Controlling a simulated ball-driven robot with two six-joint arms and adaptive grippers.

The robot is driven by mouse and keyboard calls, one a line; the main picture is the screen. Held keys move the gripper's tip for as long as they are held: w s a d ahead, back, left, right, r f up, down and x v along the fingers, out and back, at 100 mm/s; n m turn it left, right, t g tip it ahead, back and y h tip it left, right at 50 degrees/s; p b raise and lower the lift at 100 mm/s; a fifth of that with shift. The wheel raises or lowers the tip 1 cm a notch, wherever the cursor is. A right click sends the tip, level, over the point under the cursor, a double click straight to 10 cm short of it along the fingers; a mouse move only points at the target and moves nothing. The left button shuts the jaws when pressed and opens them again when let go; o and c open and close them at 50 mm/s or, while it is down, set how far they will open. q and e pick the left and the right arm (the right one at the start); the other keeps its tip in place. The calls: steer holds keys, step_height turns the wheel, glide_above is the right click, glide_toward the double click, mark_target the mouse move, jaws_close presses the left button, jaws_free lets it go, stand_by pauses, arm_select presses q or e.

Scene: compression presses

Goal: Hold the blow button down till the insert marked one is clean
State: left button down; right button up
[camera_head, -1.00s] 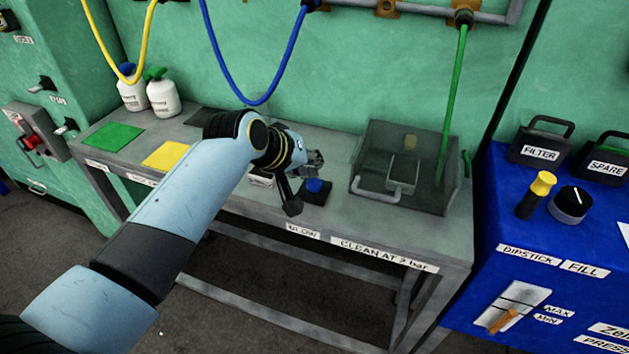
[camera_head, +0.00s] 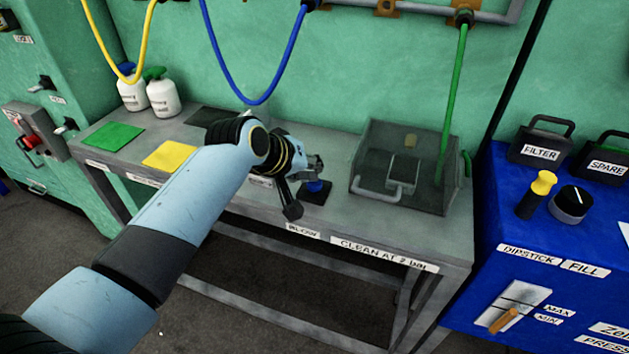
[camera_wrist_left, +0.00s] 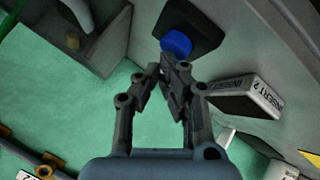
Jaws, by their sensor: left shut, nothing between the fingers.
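The blue button (camera_head: 315,187) sits on a dark base on the grey bench, left of a clear-walled box (camera_head: 430,196). It also shows in the left wrist view (camera_wrist_left: 177,43). My left gripper (camera_head: 317,166) is shut and empty, with its fingertips just above the button; in the left wrist view the fingertips (camera_wrist_left: 168,72) are close to the button's edge. I cannot tell whether they touch it. A grey block (camera_head: 403,170) stands inside the clear-walled box; I cannot read a mark on it. A block labelled INSERT 2 (camera_wrist_left: 245,95) lies beside the button's base. My right gripper is out of view.
A green hose (camera_head: 453,100) hangs into the box. Two spray bottles (camera_head: 162,98) stand at the bench's back left, behind a green mat (camera_head: 113,137) and a yellow mat (camera_head: 170,155). A blue machine (camera_head: 500,220) stands to the right.

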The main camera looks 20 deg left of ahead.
arm_select(q)
steer(key=shift+f, duration=0.45)
stand_by(1.2)
stand_by(1.1)
stand_by(0.4)
steer(key=shift+r+p, duration=1.05)
step_height(320, 180, up, 5)
steer(key=p, duration=0.5)
steer(key=shift+r, duration=0.1)
